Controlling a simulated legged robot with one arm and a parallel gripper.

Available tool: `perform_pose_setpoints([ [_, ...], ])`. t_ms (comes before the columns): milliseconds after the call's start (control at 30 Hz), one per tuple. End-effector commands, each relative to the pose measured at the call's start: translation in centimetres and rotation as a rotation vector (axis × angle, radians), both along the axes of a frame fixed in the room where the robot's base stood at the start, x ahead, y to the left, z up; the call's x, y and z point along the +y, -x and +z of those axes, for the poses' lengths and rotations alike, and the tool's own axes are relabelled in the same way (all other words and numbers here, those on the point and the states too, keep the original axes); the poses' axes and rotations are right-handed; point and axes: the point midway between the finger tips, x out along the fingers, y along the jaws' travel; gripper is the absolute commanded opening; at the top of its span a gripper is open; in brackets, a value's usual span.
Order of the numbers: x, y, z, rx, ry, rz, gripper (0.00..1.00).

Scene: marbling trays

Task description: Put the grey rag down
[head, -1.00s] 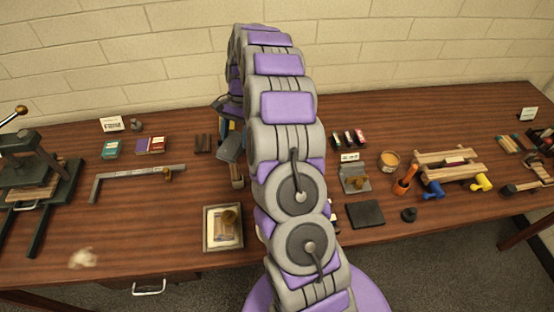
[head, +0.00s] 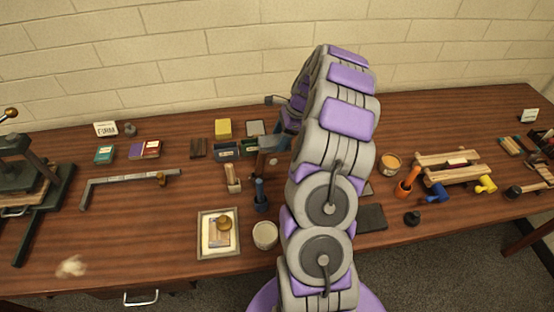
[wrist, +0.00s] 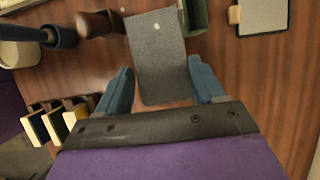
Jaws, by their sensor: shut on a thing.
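The grey rag (wrist: 160,48) shows in the wrist view as a flat, dark grey rectangle with a small pale spot. It lies between the two blue fingers of my gripper (wrist: 161,76), which is shut on it. In the head view my gripper (head: 284,138) is over the middle of the table, partly behind my arm. A grey piece (head: 269,143) beside it appears to be the rag. I cannot tell whether its lower edge touches the table.
Nearby are dark green bins (head: 226,151), a blue-handled tool (head: 261,196), a white cup (head: 265,235) and a framed tray (head: 201,245). A yellow block (head: 223,128) stands behind.

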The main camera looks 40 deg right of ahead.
Motion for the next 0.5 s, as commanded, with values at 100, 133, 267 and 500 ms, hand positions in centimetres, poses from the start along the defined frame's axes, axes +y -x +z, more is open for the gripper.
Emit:
perform_pose_setpoints([
  [100, 0.1, 0.0, -2.4, 0.005, -0.004, 0.001, 0.30],
  [133, 0.1, 0.1, -3.0, 0.005, -0.005, 0.001, 0.30],
  [267, 0.1, 0.0, -4.9, 0.003, -0.002, 0.000, 0.30],
  [500, 0.3, 0.0, -7.2, 0.003, -0.002, 0.000, 0.30],
])
